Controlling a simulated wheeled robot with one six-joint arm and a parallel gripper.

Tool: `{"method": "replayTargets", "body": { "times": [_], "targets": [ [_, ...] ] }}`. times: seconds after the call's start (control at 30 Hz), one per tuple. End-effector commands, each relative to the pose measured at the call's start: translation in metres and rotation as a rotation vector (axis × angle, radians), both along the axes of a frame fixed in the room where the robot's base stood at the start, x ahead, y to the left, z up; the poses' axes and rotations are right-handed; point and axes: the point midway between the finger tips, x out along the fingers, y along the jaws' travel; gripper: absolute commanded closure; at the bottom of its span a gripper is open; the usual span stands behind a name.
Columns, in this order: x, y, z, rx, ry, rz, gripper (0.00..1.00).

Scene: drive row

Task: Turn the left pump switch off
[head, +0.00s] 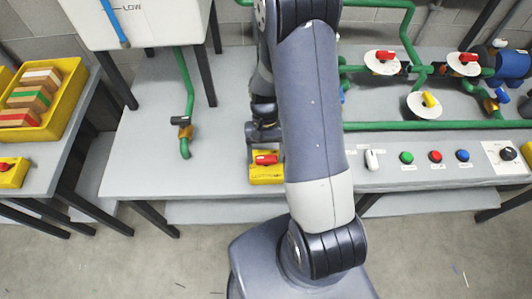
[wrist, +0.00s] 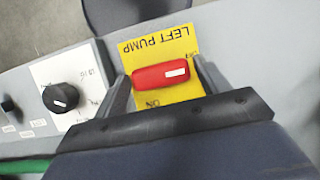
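The left pump switch is a red handle (wrist: 161,75) with a white mark at its right end, on a yellow plate (wrist: 160,42) reading LEFT PUMP upside down in the wrist view. The handle lies nearly level there. ON is printed below it, and OFF, partly hidden, at the upper right. My gripper (wrist: 160,70) is open, with one finger beyond each end of the handle; I cannot tell whether either touches. In the head view the red handle (head: 266,160) sits on its yellow box (head: 268,180) at the bench's front, with my gripper (head: 264,143) just behind it.
A black knob (wrist: 61,97) on a white plate is close beside the switch. My arm hides part of the bench. Right of it are buttons (head: 435,156), green pipes and red and yellow valves. Another yellow box with a red switch (head: 5,166) stands on the left bench.

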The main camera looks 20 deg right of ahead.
Motion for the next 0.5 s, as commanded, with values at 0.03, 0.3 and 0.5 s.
{"method": "replayTargets", "body": {
  "times": [0.03, 0.3, 0.5],
  "targets": [
    [0.000, 0.000, 0.000, 0.000, 0.000, -0.001, 0.25],
    [0.000, 0.000, 0.000, 0.000, 0.000, -0.003, 0.18],
    [0.006, -0.001, 0.011, 0.000, -0.004, -0.004, 0.18]
  ]
}}
